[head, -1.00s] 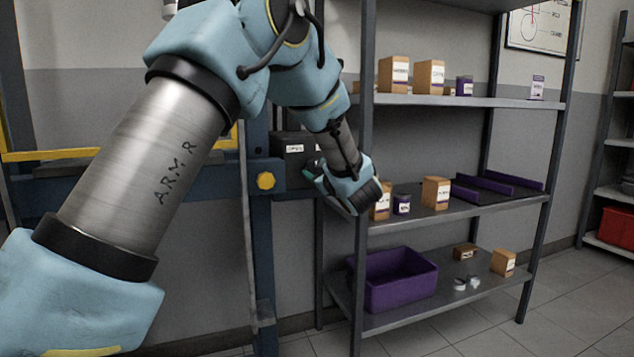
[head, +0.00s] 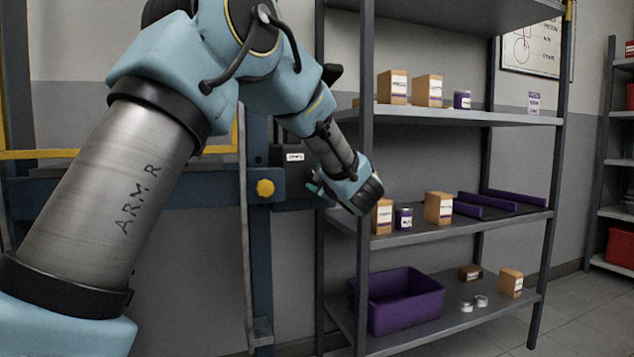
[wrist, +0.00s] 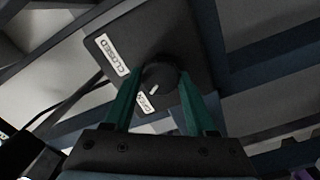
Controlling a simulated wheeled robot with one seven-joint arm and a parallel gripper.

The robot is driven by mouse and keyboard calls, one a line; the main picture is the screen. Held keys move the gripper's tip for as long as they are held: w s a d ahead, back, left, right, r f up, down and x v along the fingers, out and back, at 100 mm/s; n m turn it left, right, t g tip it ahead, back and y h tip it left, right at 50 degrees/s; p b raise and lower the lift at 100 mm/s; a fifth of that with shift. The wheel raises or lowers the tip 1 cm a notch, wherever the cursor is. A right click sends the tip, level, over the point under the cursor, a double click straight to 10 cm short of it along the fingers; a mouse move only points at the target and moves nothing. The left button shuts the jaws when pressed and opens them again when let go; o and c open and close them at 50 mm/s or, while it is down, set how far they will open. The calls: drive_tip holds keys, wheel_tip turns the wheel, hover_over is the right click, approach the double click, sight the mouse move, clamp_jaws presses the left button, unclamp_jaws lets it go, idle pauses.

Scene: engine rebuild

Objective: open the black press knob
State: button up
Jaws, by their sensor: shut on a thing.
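The black press knob (wrist: 160,78) sits on the face of a dark box and has a white pointer mark. The box (wrist: 140,45) carries a white label reading CLOSED (wrist: 110,52) and a second white label (wrist: 147,102) that reads OPEN. The pointer is directed down and left, toward the OPEN label. My gripper (wrist: 160,85) is shut on the knob, with one green finger on each side of it. In the head view the box (head: 290,170) is fixed by the blue press frame, and my wrist hides the knob there.
A grey shelf unit (head: 490,118) stands just right of my gripper, its near post close to my wrist. It holds boxes, cans and a purple bin (head: 405,305). A yellow knob (head: 265,188) sits on the blue frame to the left.

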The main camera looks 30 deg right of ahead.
idle(0.3)
drive_tip(key=o, duration=1.4)
drive_tip(key=shift+s, duration=0.1)
drive_tip(key=s, duration=0.3)
drive_tip(key=s+a, duration=0.1)
drive_tip(key=s, duration=0.6)
drive_tip(key=shift+s+a, duration=0.2)
drive_tip(key=shift+s, duration=0.05)
